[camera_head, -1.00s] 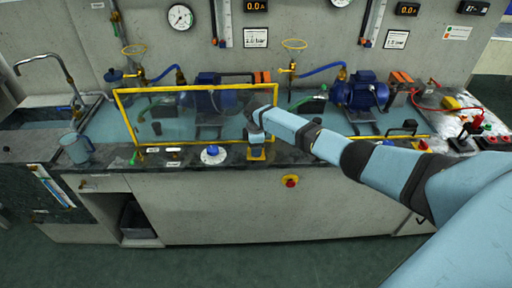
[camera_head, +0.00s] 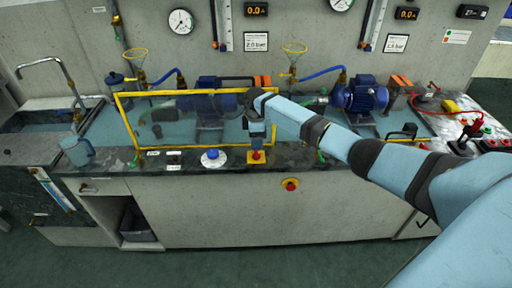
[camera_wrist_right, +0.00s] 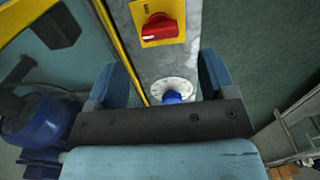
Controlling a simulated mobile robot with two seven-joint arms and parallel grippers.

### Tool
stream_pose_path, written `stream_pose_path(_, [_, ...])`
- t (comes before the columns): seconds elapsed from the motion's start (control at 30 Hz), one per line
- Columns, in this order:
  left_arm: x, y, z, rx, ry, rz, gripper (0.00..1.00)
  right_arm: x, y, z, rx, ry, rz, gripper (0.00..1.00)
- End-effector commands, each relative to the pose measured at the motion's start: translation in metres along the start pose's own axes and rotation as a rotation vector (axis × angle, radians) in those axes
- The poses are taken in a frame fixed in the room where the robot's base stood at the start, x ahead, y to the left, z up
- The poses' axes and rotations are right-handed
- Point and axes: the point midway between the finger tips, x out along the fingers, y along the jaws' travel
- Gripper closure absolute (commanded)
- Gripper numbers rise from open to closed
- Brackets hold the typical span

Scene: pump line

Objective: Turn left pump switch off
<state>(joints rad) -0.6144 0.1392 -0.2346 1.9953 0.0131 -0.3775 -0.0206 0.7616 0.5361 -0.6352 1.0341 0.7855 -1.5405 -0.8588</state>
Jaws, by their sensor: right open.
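The left pump switch (camera_head: 256,156) is a red rotary knob on a yellow plate at the counter's front edge, partly hidden in the head view. In the right wrist view, the red knob (camera_wrist_right: 162,29) shows clearly with its handle crosswise in the picture and a small dark mark beside it. My right gripper (camera_head: 256,136) points down just above the switch. Its two blue fingers, seen in the right wrist view (camera_wrist_right: 162,80), are apart with nothing between them, clear of the knob. The blue left pump (camera_head: 208,100) stands behind a clear guard. My left gripper is out of view.
The guard's yellow frame (camera_head: 117,118) stands close behind the switch. A blue knob on a white dial (camera_head: 212,158) sits left of the switch. A red emergency button (camera_head: 290,185) is on the cabinet front below. A jug (camera_head: 77,150) stands at the left.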

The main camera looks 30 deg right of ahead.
Motion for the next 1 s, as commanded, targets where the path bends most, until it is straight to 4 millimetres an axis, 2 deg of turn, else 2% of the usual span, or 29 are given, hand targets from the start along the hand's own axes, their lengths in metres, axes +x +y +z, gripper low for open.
stream_pose_path(0.03, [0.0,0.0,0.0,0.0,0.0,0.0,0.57,-0.013,0.001,0.0,-0.001,0.002,0.003,0.23])
stream_pose_path(0.2, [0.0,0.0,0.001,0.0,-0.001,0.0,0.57,-0.046,0.0,0.0,-0.001,0.001,0.002,0.23])
stream_pose_path(0.4, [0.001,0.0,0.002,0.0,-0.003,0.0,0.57,-0.067,0.0,-0.001,-0.001,0.001,0.0,0.23])
stream_pose_path(1.0, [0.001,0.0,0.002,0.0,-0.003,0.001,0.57,-0.071,0.0,-0.001,0.0,0.0,-0.001,0.23])
